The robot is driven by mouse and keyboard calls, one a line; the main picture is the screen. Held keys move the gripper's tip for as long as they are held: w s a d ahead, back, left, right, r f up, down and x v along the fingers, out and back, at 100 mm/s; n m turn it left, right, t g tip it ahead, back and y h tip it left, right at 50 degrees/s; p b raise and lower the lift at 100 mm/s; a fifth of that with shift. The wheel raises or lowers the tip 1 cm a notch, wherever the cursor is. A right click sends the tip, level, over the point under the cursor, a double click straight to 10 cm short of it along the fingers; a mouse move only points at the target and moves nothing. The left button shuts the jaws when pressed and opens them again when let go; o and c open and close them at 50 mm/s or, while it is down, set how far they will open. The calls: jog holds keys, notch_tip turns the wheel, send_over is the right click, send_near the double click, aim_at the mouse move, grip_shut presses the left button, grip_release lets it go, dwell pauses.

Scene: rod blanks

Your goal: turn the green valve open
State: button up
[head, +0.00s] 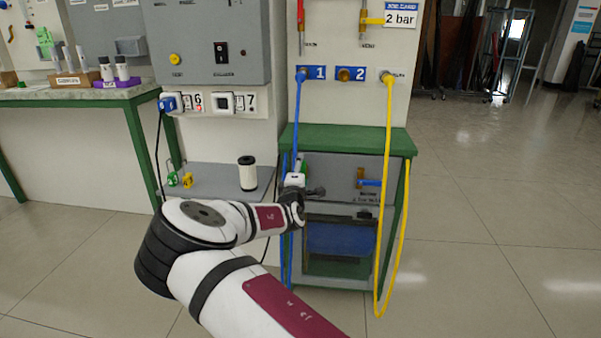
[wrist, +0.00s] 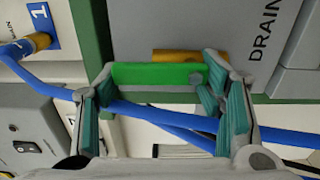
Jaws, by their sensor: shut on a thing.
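The green valve handle (wrist: 155,75) spans the gap between my two fingers in the wrist view, on a brass body (wrist: 176,56) at the grey panel marked DRAIN. My gripper (wrist: 158,82) is shut on the handle, with a teal pad at each end of it. In the head view my gripper (head: 296,184) is at the left side of the cabinet under the green top. A small bit of the green handle (head: 303,162) shows above it; the rest is hidden by my wrist.
A blue hose (head: 297,110) hangs from port 1 and passes close to my fingers. A yellow hose (head: 387,150) hangs at the right. A blue-handled valve (head: 369,183) is on the cabinet front.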

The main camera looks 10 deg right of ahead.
jog(key=o, duration=1.2)
jog(key=v, duration=1.2)
